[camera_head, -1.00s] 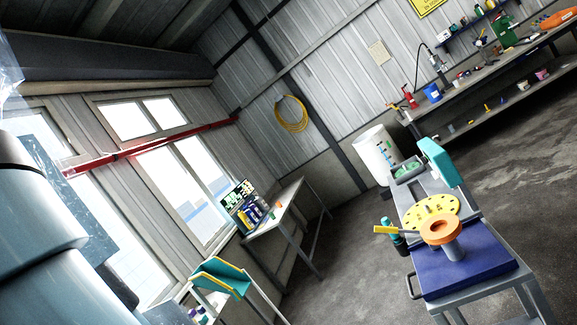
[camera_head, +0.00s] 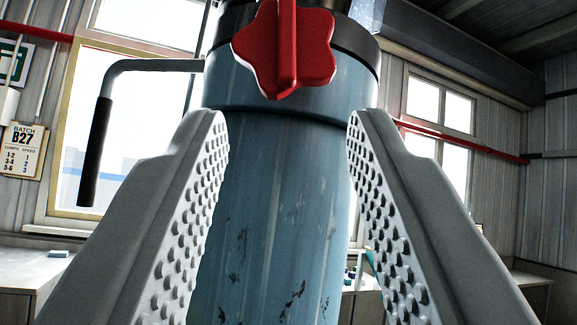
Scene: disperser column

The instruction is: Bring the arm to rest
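My gripper (camera_head: 288,135) shows in the head camera view with its two grey, studded fingers wide apart. It is open, with nothing held between the fingers. Behind the gap stands a worn blue column (camera_head: 285,215) with a black collar near its top. A red star-shaped knob (camera_head: 287,50) sits on the column, above the fingertips. I cannot tell how far the fingers are from the column. The column's lower end is out of view.
A bent metal crank with a black handle (camera_head: 93,150) sticks out left of the column. Windows (camera_head: 440,112) and a red rail (camera_head: 470,143) are on the wall behind. A batch sign (camera_head: 22,150) hangs at left. Benches (camera_head: 28,275) stand low at the left and right.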

